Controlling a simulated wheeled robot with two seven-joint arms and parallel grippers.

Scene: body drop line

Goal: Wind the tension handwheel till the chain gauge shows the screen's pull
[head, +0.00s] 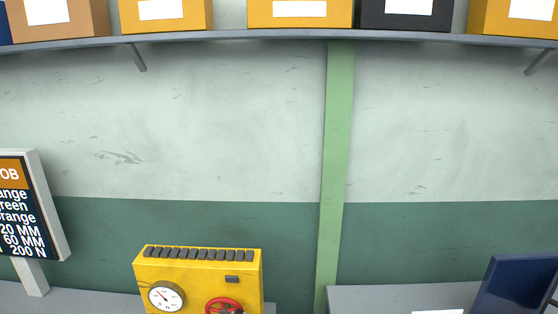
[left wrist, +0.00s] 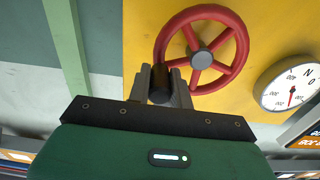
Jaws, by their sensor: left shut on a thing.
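The red handwheel (left wrist: 240,48) has a grey hub and sits on the yellow housing (left wrist: 140,28). My left gripper (left wrist: 162,78) is shut on the wheel's dark handle (left wrist: 160,90) at the rim. In the head view the handwheel (head: 224,304) is cut by the bottom edge, and no gripper shows. The round white chain gauge (head: 167,297) is beside the wheel on the housing. It also shows in the left wrist view (left wrist: 284,80), with a red needle too small to read surely. The screen (head: 28,215) at the left is cut off; its last line reads 200 N.
A shelf (head: 230,41) with several boxes runs along the top of the wall. A green post (head: 335,170) stands right of the housing. A grey surface (head: 390,297) and a dark blue panel (head: 515,285) are at the lower right.

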